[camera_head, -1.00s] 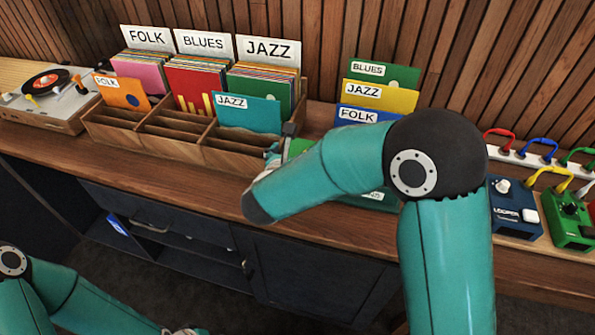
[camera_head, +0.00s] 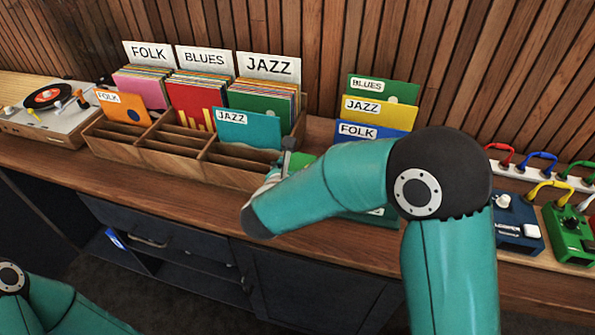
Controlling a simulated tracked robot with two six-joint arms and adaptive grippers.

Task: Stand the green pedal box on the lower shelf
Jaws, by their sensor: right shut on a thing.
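My right gripper (camera_head: 282,163) is at the counter's front, just right of the wooden record bins, largely hidden behind my own right arm. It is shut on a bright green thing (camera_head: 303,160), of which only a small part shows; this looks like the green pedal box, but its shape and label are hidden. The lower shelf (camera_head: 187,269) is the open dark compartment in the cabinet under the counter, left of centre. A small blue item (camera_head: 115,239) lies at its left. My left arm shows at the bottom left corner, with its gripper out of the picture.
The wooden record bins (camera_head: 178,160) stand on the counter, with a turntable (camera_head: 53,112) at left. Upright sleeves, including a yellow JAZZ one (camera_head: 378,112), stand behind my right arm. A blue looper pedal (camera_head: 515,225) and a green pedal (camera_head: 570,232) are at right.

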